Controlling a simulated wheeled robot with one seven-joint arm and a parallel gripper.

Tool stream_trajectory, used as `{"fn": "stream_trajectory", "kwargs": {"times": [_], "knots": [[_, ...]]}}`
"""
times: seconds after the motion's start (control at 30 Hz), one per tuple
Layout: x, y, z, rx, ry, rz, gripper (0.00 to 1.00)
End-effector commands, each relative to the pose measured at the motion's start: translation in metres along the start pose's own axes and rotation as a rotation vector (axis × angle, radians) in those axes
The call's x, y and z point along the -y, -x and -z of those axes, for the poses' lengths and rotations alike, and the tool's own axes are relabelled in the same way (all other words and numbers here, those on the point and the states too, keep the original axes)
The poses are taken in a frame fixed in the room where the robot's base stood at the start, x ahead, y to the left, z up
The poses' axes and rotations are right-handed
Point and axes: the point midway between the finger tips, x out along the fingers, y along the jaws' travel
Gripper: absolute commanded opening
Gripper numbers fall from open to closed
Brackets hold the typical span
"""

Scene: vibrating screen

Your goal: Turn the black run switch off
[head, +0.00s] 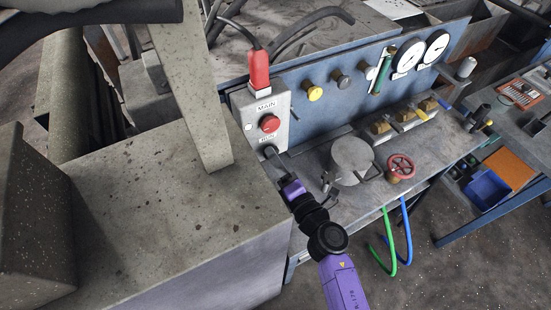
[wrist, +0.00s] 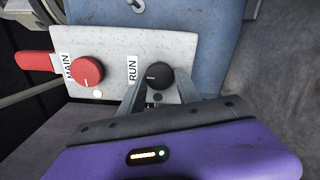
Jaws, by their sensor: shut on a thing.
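The black run switch (wrist: 159,75) is a round knob on a light grey switch box (wrist: 196,50), beside the label RUN. My gripper (wrist: 160,92) is at the knob, with its two fingers on either side of it, shut on it. In the head view my purple gripper (head: 276,166) reaches the lower part of the switch box (head: 275,106), under the RUN label.
A red MAIN knob (head: 269,123) sits above on the same box, with a red plug (head: 259,70) on top. A beige post (head: 193,90) and block stand close on the left. A metal pot (head: 351,160) and red valve wheel (head: 401,167) stand right of my gripper.

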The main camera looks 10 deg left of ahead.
Motion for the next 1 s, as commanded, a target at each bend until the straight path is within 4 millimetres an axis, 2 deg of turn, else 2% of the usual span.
{"fn": "stream_trajectory", "kwargs": {"times": [0.3,0.33,0.43,0.77,0.87,1.0], "knots": [[0.001,0.0,-0.001,0.002,-0.002,0.002,0.0],[0.001,0.0,-0.001,0.002,-0.002,0.002,0.44],[0.001,0.0,-0.001,0.002,-0.002,0.001,0.62],[0.001,0.002,0.0,0.001,-0.001,0.001,0.62],[0.001,0.01,-0.001,0.002,-0.002,0.002,0.62],[0.001,0.032,0.0,0.002,-0.002,0.003,0.62]]}}
